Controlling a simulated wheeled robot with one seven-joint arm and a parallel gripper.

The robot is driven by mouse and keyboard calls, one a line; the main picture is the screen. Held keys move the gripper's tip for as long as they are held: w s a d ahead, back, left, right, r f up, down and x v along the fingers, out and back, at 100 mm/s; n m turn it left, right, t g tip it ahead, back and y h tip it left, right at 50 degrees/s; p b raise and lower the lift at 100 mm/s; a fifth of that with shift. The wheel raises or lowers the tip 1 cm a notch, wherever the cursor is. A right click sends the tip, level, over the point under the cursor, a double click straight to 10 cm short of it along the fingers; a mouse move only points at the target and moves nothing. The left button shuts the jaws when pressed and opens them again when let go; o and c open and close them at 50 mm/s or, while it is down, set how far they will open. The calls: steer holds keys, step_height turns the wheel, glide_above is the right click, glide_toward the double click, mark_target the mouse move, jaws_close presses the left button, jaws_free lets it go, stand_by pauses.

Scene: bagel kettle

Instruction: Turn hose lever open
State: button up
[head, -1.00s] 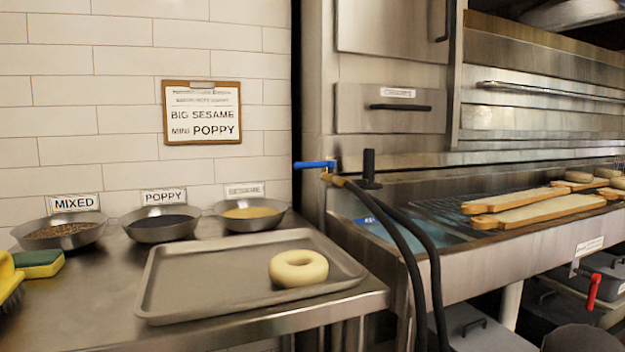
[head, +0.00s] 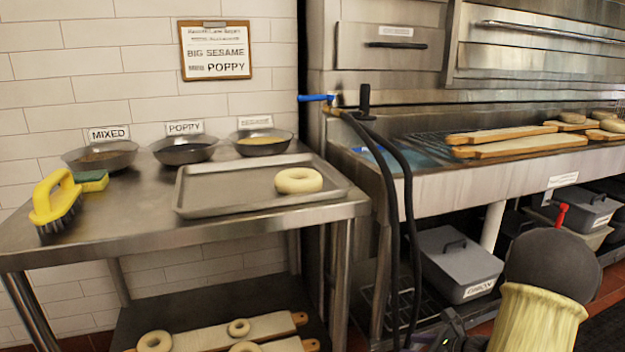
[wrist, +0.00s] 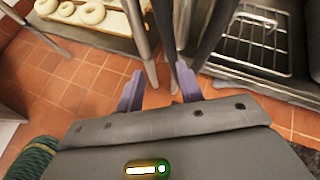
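The blue hose lever (head: 316,98) sticks out to the left, roughly horizontal, from a brass fitting on the wall side of the steel sink. The black hose (head: 400,190) runs from that fitting and hangs down over the sink's front. My gripper (wrist: 158,72) shows in the wrist view with its two purple fingers apart and nothing between them. It points toward the floor area below the counter and sink, well away from the lever. The lever is not in the wrist view.
A steel table (head: 115,220) on the left holds a tray (head: 215,192) with a bagel, seed bowls, a sponge and a yellow brush (head: 54,200). Grey bins (head: 455,265) stand under the sink (head: 480,180). Boards with bagels lie on the lower shelf.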

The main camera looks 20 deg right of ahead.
steer(key=s+a+r+n+g+h+p, duration=0.2)
steer(key=s+a+r+n+p, duration=0.3)
steer(key=a+r+n, duration=0.3)
steer(key=s+a+r+n+g+h+p, duration=0.3)
steer(key=s+a+r+n+g+p, duration=0.2)
steer(key=a+n, duration=1)
step_height(320, 180, up, 4)
steer(key=s+n, duration=0.1)
steer(key=n, duration=0.4)
steer(key=shift+f+n, duration=0.2)
steer(key=shift+n, duration=0.2)
steer(key=shift+a, duration=0.1)
